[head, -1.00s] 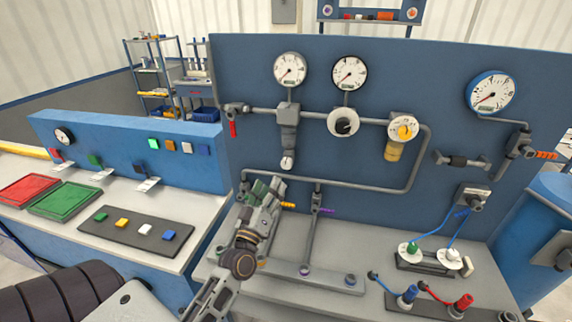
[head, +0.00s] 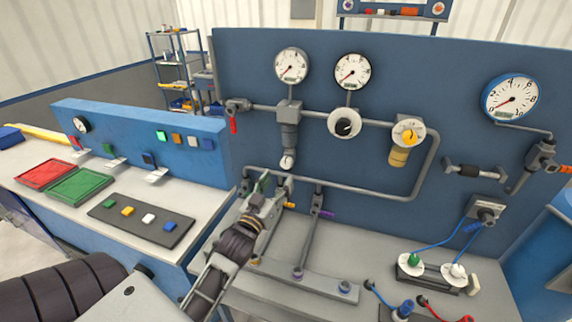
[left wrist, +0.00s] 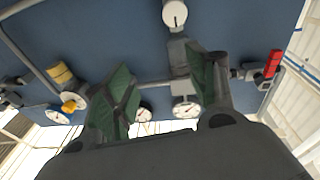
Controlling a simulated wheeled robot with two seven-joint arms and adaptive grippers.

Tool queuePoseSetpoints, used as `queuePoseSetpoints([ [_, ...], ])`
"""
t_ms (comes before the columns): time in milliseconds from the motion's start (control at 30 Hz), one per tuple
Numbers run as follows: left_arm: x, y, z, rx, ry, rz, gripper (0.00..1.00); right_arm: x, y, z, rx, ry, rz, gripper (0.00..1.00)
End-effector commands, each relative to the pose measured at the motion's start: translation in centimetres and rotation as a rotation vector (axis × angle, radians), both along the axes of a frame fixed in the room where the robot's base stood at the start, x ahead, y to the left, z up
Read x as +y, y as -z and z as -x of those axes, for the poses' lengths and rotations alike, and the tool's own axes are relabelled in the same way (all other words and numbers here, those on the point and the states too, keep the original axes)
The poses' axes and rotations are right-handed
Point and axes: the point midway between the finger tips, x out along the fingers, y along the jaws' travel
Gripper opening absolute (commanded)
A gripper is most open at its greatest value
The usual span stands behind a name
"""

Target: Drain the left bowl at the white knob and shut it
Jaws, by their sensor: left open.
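The left bowl (head: 289,137) is a grey cylinder hanging under the pipe below the left gauge. The white knob (head: 287,161) is at its bottom end. In the left wrist view, which looks upside down, the knob (left wrist: 174,13) shows at the top edge and the bowl (left wrist: 181,50) below it. My left gripper (head: 273,184) is open and empty, just below and slightly left of the knob in the head view. Its green-padded fingers (left wrist: 163,84) stand wide apart in the wrist view. I see no contact with the knob. My right gripper is not in view.
A red-handled valve (head: 234,122) sits left of the bowl. A yellow bowl (head: 398,157) hangs under a gauge to the right. A lower pipe (head: 350,190) with branches runs close to my left gripper.

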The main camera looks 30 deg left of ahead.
Motion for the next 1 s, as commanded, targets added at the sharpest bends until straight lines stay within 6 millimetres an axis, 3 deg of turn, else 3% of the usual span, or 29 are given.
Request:
queuePoseSetpoints([
  [400, 2.1, 2.7, 0.2, 0.105, -0.087, 0.120, 0.58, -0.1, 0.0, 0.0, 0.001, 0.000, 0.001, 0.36],
  [1000, 2.1, 2.9, 0.2, 0.097, -0.084, 0.207, 0.58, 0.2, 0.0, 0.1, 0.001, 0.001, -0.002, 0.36],
])
